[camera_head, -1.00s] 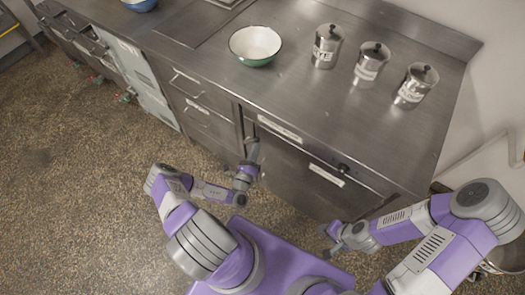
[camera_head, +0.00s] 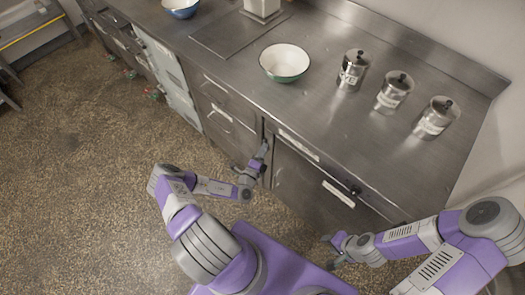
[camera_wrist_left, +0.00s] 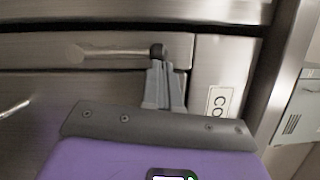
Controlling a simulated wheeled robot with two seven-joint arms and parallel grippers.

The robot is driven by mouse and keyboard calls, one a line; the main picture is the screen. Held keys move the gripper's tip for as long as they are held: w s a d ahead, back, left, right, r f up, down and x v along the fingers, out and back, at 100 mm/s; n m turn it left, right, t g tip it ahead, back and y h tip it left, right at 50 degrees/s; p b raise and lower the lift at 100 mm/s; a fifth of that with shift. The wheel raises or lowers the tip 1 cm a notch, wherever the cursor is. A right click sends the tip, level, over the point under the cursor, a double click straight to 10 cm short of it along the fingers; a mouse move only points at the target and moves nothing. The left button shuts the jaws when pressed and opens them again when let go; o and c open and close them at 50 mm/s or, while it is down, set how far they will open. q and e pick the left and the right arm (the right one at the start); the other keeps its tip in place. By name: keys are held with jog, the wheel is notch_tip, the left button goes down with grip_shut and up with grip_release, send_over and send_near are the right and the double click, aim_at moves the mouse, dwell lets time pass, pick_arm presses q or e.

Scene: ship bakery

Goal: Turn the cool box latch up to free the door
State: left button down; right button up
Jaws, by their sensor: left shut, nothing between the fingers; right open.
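The cool box door (camera_head: 300,180) is a grey metal front under the counter, closed. My left gripper (camera_head: 263,151) is shut and empty at the door's left edge, where it hides part of the front. In the left wrist view its closed fingertips (camera_wrist_left: 158,64) are at the dark round end of a thin light bar, which seems to be the latch (camera_wrist_left: 110,52); contact cannot be told. A label (camera_wrist_left: 220,102) with the letters "CO" is beside the fingers. My right gripper (camera_head: 332,250) is open and low in front of the cabinet, away from the latch.
Drawers (camera_head: 228,118) stand left of the door. The floor (camera_head: 80,180) at left is clear.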

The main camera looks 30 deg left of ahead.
dwell(0.6)
pick_arm(q)
jog(key=s+d+p, duration=0.2)
jog(key=s+d, duration=0.2)
jog(key=s, duration=0.8)
jog(key=shift+s+d+f, duration=0.2)
